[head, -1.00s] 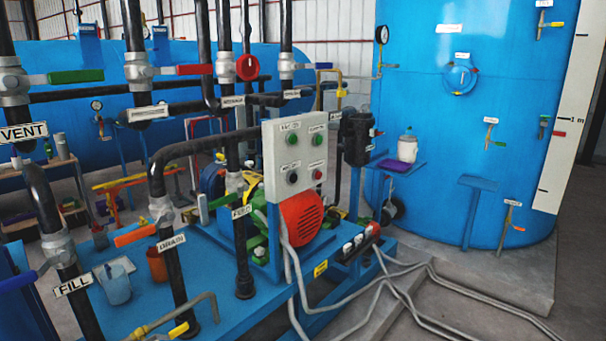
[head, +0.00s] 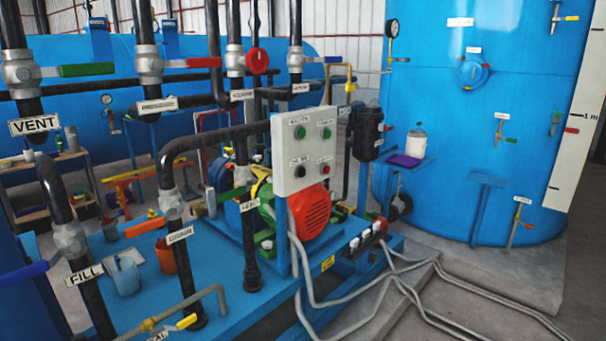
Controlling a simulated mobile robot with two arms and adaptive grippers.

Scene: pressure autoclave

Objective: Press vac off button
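A grey control box (head: 302,150) stands on a blue post at the middle of the head view. Its face carries two green buttons at the top, one (head: 300,132) on the left and one (head: 327,134) on the right. Below them are a black button (head: 295,172) on the left and a red button (head: 323,169) on the right. Small labels sit above the buttons, but they are too small to read, so I cannot tell which is vac off. Neither of my grippers is in view.
A red and green motor (head: 304,212) sits behind the box on a blue skid (head: 225,290). Black pipes with coloured valve handles stand at the left. Grey cables (head: 400,275) run along the floor. A large blue tank (head: 480,110) stands at the right.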

